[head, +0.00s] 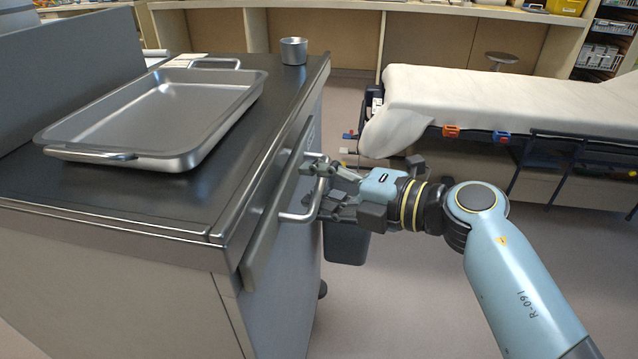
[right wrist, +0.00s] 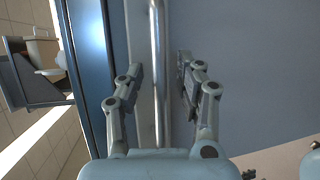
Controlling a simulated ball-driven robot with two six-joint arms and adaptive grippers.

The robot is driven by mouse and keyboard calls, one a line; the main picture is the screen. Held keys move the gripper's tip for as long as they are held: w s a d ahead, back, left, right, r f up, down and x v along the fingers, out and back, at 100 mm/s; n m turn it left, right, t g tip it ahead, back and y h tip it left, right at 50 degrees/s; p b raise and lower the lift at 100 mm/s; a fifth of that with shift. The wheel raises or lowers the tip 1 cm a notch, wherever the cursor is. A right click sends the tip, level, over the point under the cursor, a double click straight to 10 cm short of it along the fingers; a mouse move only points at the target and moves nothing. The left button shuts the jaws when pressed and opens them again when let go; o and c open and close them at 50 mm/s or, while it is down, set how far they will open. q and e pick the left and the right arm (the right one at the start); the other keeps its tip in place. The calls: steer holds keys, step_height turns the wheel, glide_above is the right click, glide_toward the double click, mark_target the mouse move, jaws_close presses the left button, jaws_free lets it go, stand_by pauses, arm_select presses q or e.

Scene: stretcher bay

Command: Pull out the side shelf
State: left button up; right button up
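The side shelf (head: 262,235) is a long grey panel edge along the right side of the metal cabinet, just below its top. A bar-shaped metal handle (head: 297,217) stands out from it. My right gripper (head: 322,182) is at the handle, with its fingers around the bar. In the right wrist view the handle (right wrist: 158,70) runs between the two fingers of the right gripper (right wrist: 160,85). The fingers are apart, with a gap on each side of the bar. My left gripper is in neither view.
The dark cabinet top (head: 110,200) holds a shallow metal tray (head: 215,130) and a small metal cup (head: 293,50). A grey bin (head: 346,245) is beneath my right gripper. A stretcher (head: 480,95) with a white sheet stands behind. Open floor (head: 420,290) lies right of the cabinet.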

jaws_close()
stand_by(0.6)
